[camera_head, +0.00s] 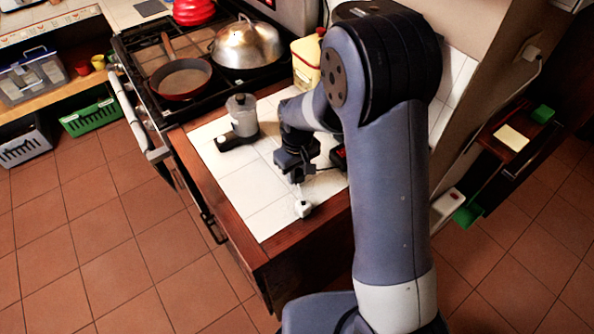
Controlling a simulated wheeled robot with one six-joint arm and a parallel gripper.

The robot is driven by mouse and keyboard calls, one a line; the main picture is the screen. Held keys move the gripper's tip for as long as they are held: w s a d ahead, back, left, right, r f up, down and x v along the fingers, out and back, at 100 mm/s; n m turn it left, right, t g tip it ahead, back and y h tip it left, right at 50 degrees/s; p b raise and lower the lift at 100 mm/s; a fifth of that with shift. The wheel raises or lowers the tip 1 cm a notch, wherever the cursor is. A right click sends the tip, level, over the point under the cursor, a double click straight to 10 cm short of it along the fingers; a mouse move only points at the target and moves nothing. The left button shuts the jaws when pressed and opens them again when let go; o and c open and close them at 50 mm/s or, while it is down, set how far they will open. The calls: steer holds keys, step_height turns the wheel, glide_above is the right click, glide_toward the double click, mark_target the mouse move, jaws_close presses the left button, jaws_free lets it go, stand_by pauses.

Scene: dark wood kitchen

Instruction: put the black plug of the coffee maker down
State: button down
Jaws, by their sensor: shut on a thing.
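My gripper (297,176) is above the white tiled counter (252,186), pointing down, with its jaws shut. It holds a small dark thing that fits the black plug, but the plug blends with the dark fingers and I cannot make out its outline. A thin dark cord shows just right of the fingers. The coffee maker (242,116), grey with a dark lid and a black base, stands upright to the left of my gripper. A small white object (303,208) is just below the fingertips; whether it touches them or the plug is unclear.
A black and red item (339,157) is right of my gripper, partly hidden by my arm. The stove (150,62) with a pan (181,78) and a lidded pot (246,48) is behind. The counter's front left is bare, with a wooden edge (222,222).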

mark_target(297, 171)
steer(key=shift+f, duration=0.25)
steer(key=shift+f+b, duration=0.5)
steer(key=shift+b, duration=0.1)
steer(key=c, duration=1.1)
jaws_free()
steer(key=shift+c, duration=0.2)
steer(key=shift+r, duration=0.1)
step_height(297, 171, up, 13)
